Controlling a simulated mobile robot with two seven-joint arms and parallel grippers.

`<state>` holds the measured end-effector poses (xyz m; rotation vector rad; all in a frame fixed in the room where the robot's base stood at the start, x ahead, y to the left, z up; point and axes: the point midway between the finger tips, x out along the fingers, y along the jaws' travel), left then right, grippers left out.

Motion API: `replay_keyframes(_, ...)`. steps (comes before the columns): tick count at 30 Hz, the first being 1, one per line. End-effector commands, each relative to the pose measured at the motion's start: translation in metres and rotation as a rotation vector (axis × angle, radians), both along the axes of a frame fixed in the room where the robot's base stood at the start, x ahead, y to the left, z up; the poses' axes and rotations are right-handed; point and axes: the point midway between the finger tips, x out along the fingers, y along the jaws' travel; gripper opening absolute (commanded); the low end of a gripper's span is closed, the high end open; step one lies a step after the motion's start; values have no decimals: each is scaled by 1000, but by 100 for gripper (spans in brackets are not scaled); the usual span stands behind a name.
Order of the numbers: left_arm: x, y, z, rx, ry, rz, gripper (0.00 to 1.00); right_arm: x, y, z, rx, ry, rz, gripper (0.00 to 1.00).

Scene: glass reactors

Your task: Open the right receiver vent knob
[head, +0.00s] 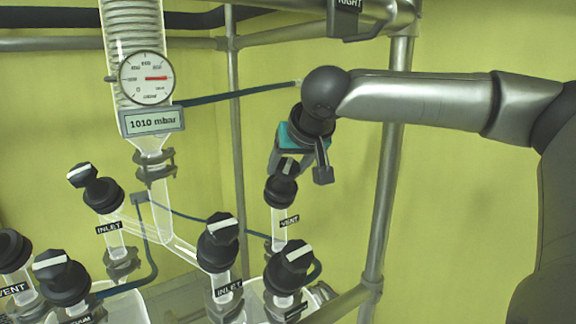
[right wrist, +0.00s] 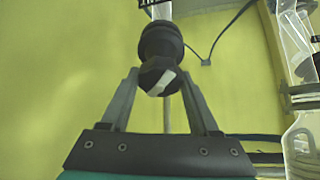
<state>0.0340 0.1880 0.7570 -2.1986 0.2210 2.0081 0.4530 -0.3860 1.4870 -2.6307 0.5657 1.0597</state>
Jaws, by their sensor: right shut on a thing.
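The right receiver vent knob (head: 281,188) is black and sits on a glass neck with a VENT label (head: 289,221), right of centre in the head view. My right gripper (head: 287,163) reaches it from above. In the right wrist view, the knob (right wrist: 160,46) stands between the two fingertips (right wrist: 159,80), which are shut on its grip. A pale mark (right wrist: 163,83) on the grip runs at a slant. In the head view the hand hides part of the knob's top. My left gripper is out of view.
Other black knobs stand close by: an INLET knob (head: 218,242) in front, another knob (head: 289,268) lower right, and an INLET knob (head: 102,194) at left. A gauge (head: 146,77) and a 1010 mbar display (head: 154,122) hang on the column. A metal post (head: 384,200) rises at right.

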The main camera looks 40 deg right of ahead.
Motion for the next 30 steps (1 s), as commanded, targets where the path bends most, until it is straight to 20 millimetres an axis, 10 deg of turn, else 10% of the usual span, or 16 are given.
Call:
replay_keyframes(9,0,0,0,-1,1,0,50,0,0,0,-1,0,-1,6)
replay_keyframes(30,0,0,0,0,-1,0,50,0,0,1,-145,45,265,6)
